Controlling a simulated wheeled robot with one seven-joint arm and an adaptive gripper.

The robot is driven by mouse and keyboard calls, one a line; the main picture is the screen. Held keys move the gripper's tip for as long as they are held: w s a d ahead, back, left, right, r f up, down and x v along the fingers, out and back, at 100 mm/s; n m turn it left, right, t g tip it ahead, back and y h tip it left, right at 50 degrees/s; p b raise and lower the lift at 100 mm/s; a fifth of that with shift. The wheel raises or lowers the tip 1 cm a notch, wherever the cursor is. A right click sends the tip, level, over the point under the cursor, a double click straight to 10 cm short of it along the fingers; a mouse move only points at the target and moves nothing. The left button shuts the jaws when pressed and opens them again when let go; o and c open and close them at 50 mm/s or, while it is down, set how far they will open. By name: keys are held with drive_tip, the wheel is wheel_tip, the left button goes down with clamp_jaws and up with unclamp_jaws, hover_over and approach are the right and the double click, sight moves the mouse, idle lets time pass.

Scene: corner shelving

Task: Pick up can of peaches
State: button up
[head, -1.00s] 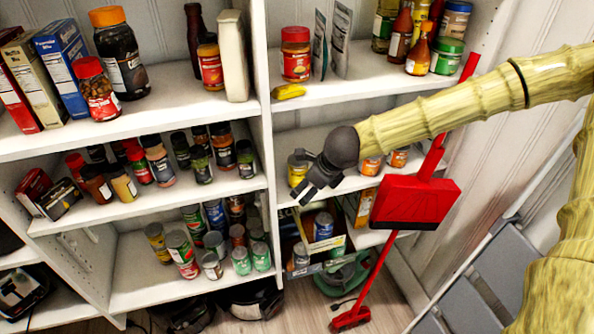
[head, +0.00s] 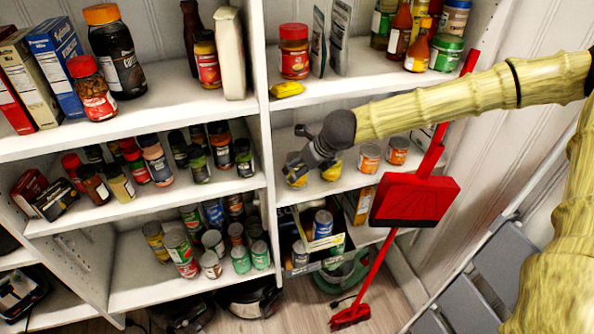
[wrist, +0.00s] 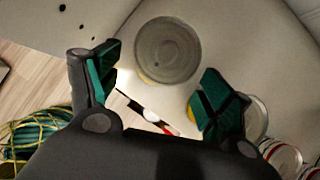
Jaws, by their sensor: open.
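My gripper (head: 304,150) is open at the middle shelf of the right bay. In the wrist view its two green-padded fingers (wrist: 157,86) are spread apart. A can (wrist: 167,50) shows from above as a round grey lid, between and just beyond the fingertips, and no finger visibly grips it. In the head view a yellow-labelled can (head: 294,174) stands at the gripper, partly hidden by it. Another yellow patch (head: 331,171) shows just right of it, under the gripper. I cannot read which label says peaches.
Orange-labelled cans (head: 370,158) stand to the right on the same shelf. A red broom and dustpan (head: 414,201) hang in front of the shelf's right part. The shelf above holds a yellow packet (head: 287,89) and jars. A box of cans (head: 322,225) sits below.

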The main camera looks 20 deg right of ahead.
drive_tip(key=shift+x, duration=2.8)
drive_tip(key=c, duration=1.3)
